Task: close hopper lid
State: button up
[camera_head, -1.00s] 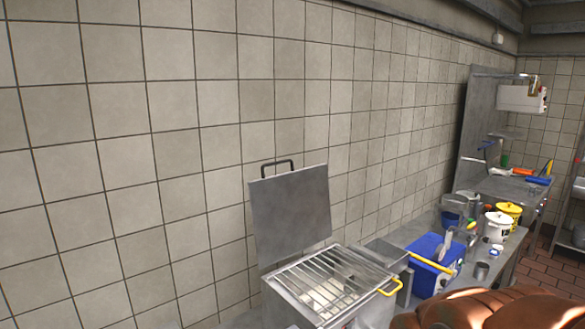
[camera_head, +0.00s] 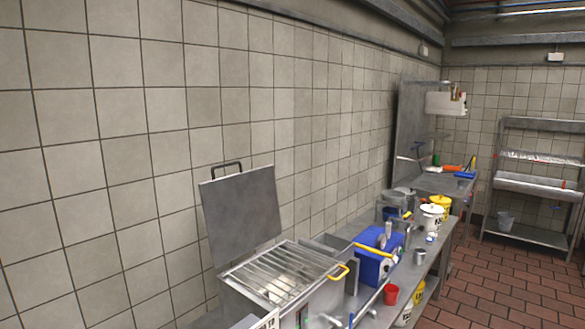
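The hopper (camera_head: 236,287) is a grey metal box with a barred grate (camera_head: 282,272) across its top, at the lower middle of the head view. Its flat grey lid (camera_head: 242,212) stands open, raised at the back near the tiled wall. A dark loop handle (camera_head: 226,165) sits on the lid's upper edge. Something pale shows beneath the bars. A yellow handle (camera_head: 341,271) is at the hopper's right side. My gripper does not show in this view.
Right of the hopper, a metal counter holds a blue box (camera_head: 376,267), a red cup (camera_head: 391,294), a white pot (camera_head: 431,217) and a yellow pot (camera_head: 440,204). A metal rack (camera_head: 540,184) stands at the far right. The brown tiled floor (camera_head: 500,275) between is clear.

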aim_at(241, 210)
jog(key=z, duration=0.6)
jog(key=k, duration=0.85)
jog(key=z, duration=0.45)
jog(key=i, duration=1.35)
jog(key=u, duration=1.25)
jog(key=i, duration=0.9)
jog(key=u, duration=1.05)
